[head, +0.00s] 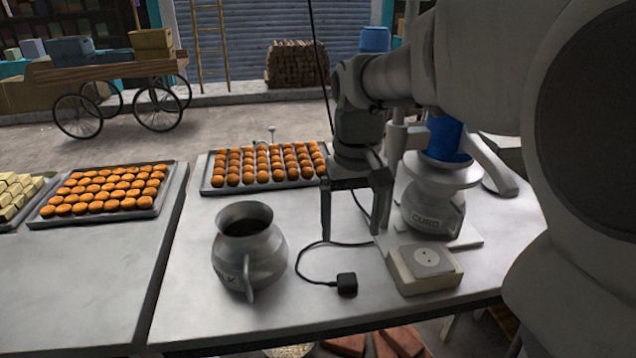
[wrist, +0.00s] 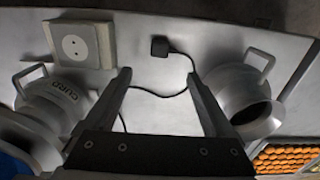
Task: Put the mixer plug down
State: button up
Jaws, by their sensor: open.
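The black mixer plug (head: 347,284) lies on the grey metal table between the milk pot and the socket box, with its cord trailing back. It also shows in the wrist view (wrist: 160,47), beyond my fingertips and apart from them. My gripper (head: 350,232) is open and empty, pointing down above the table behind the plug; its two fingers are spread in the wrist view (wrist: 158,80). The socket box (head: 425,270) sits right of the plug, with nothing in its outlet (wrist: 73,46).
The milk pot (head: 249,250) stands left of the plug, its handle toward the front. The curd pot (head: 433,205) stands behind the socket box, close to my gripper. A tray of orange sweets (head: 212,187) lies at the back. Bare table shows around the plug.

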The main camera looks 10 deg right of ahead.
jog(key=s+r+t, duration=0.1)
jog(key=s+t, duration=0.4)
jog(key=s, duration=0.9)
jog(key=shift+t, duration=0.3)
